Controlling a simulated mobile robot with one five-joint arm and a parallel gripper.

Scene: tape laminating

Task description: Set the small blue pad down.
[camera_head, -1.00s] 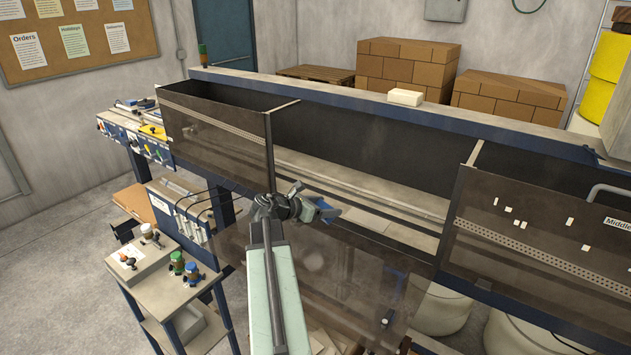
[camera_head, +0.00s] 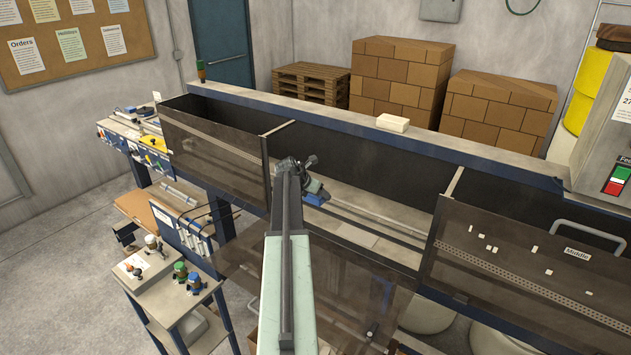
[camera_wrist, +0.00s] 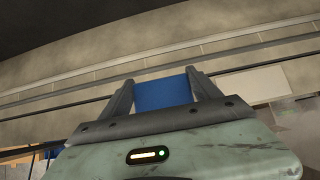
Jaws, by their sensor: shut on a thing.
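The small blue pad (camera_head: 316,197) is in my gripper (camera_head: 312,188), inside the open middle bay of the long machine in the head view. In the wrist view the blue pad (camera_wrist: 162,93) sits between the two grey fingers (camera_wrist: 160,86), which are shut on it. The bay floor (camera_head: 350,236) is light grey with dark rails running along it. Whether the pad touches the floor cannot be told.
A dark tinted cover (camera_head: 212,148) stands upright left of the bay, and another, labelled Middle (camera_head: 520,262), is at right. A lowered clear panel (camera_head: 345,290) hangs in front. A cream block (camera_head: 392,122) lies on the machine's back beam.

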